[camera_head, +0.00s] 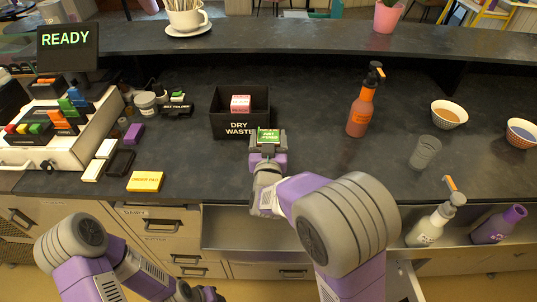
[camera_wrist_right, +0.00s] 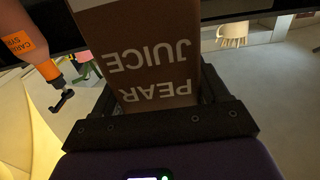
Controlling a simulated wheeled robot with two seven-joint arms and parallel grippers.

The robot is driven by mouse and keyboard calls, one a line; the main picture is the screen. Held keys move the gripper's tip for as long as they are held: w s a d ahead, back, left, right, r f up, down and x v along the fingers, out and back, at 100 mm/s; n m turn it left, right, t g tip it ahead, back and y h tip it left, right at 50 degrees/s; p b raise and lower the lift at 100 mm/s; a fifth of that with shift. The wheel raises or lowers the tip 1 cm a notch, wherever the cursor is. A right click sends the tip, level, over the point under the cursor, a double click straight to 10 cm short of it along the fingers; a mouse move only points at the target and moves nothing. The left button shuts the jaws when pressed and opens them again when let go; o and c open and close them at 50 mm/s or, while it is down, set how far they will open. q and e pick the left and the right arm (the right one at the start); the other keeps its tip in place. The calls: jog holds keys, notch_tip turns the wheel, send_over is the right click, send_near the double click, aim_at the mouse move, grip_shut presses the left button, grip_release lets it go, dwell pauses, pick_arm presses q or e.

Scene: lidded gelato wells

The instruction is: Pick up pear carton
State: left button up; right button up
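The pear carton is brown with white PEAR JUICE lettering (camera_wrist_right: 155,62), upside down in the right wrist view. Its green lettered face (camera_head: 268,135) shows in the head view near the front of the counter. My right gripper (camera_head: 268,140) has its dark fingers close against both sides of the carton, with no clear gap. In the wrist view the right gripper (camera_wrist_right: 160,110) frames the carton's near end. The carton's underside is hidden, so I cannot tell whether it rests on the counter. My left gripper (camera_head: 203,293) is low at the bottom edge, partly cut off; its fingers are unclear.
A black DRY WASTE bin (camera_head: 222,127) holding a pink box (camera_head: 240,104) stands just behind the carton. An orange syrup bottle (camera_head: 361,112) and a grey cup (camera_head: 425,152) stand to the right. The counter between bottle and bin is clear.

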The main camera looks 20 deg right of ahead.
grip_shut()
dwell(0.3)
